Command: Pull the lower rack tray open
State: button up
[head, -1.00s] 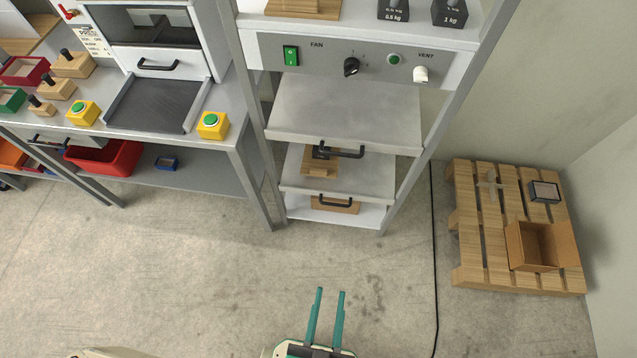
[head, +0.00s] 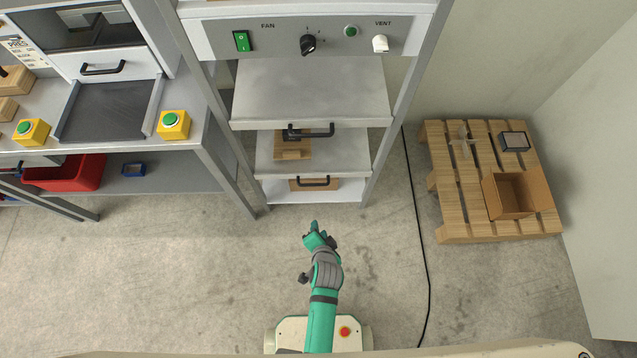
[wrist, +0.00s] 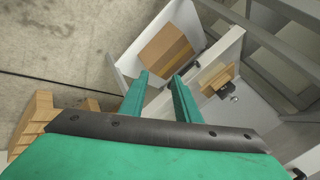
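The lower rack tray (head: 345,150) is a grey sheet with a black bar handle (head: 313,182) on its front edge. It sits below the upper tray (head: 310,90) and carries a small wooden block (head: 292,147). In the wrist view the lower tray (wrist: 257,105) appears steeply tilted, with the wooden block (wrist: 218,80) on it. My gripper (head: 313,226) is in front of the rack, apart from the handle. In the wrist view my gripper (wrist: 160,76) has its two green fingers spread with nothing between them.
A pallet (head: 455,235) with an open box (head: 512,195) stands on the right. A press bench (head: 215,150) stands on the left. A black cable (head: 416,225) runs along the floor. Floor before the rack is clear.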

jog(key=w+d+f+m+g+y, duration=0.2)
jog(key=w+f+m+g, duration=0.15)
jog(key=w, duration=0.65)
jog(key=m+g+y, duration=0.2)
jog(key=m+g, duration=0.1)
jog(key=m, duration=0.1)
send_near(316, 185)
jog(key=shift+t, duration=0.25)
jog(key=x, duration=0.7)
jog(key=shift+f, duration=0.2)
jog(key=shift+s+a, duration=0.1)
jog(key=shift+s, duration=0.05)
grip_shut()
